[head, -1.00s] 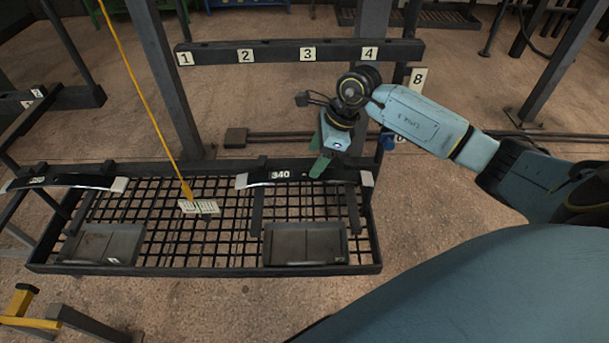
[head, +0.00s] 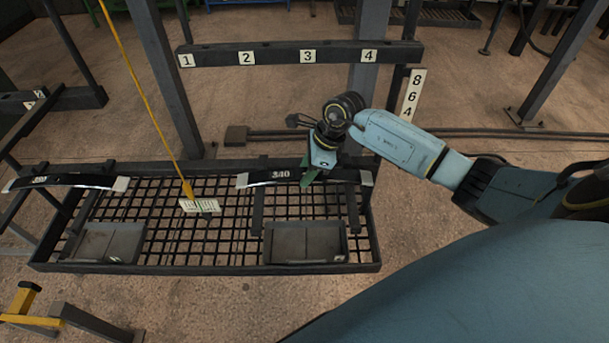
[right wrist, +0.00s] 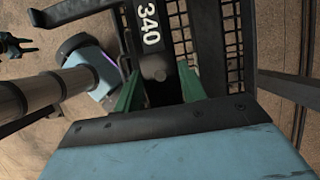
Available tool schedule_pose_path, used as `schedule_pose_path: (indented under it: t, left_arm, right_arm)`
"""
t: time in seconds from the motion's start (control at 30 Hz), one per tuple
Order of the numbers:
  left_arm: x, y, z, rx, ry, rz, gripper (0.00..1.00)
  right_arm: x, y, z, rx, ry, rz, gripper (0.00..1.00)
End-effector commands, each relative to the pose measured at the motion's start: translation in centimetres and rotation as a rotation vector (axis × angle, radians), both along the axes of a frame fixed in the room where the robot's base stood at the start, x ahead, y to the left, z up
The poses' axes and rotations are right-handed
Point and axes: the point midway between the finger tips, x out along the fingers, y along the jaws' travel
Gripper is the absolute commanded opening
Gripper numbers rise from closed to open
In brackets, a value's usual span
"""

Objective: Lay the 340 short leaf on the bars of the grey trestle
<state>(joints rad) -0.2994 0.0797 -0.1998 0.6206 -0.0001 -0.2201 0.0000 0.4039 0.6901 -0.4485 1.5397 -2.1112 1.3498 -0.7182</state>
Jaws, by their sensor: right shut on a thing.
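The 340 short leaf (head: 262,178) is a dark, slightly arched strip with pale ends. It lies across two dark bars at the right of the mesh rack. My right gripper (head: 308,182) is shut on it, just right of its number. In the right wrist view the green fingers (right wrist: 158,92) stand on both sides of the leaf (right wrist: 150,45). A small dark claw (right wrist: 18,46) at that view's left edge looks like my left gripper; its opening is unclear. A dark grey bar (head: 95,324) at lower left may belong to the grey trestle, mostly out of frame.
Another leaf (head: 65,180) lies at the rack's left. Two grey trays (head: 305,243) and a small card (head: 200,205) under a yellow cord are in the mesh rack (head: 210,268). A numbered beam (head: 300,52) stands behind. A yellow frame (head: 25,300) is at lower left.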

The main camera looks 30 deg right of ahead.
Motion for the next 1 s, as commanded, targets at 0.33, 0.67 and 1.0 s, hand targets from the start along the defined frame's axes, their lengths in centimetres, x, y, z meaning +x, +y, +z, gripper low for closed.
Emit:
schedule_pose_path:
  t: [0.33,0.67,1.0]
  left_arm:
    - [0.0,0.0,0.0,0.000,0.000,0.000,0.36]
    - [0.0,0.0,-0.1,0.000,0.000,0.000,0.36]
    - [0.0,0.0,-0.7,0.000,0.001,0.000,0.36]
  right_arm:
    - [0.2,0.0,0.3,0.002,-0.006,-0.001,0.00]
    - [0.2,0.0,0.7,0.002,-0.008,0.001,0.00]
    - [0.2,0.0,3.9,0.000,-0.009,0.001,0.00]
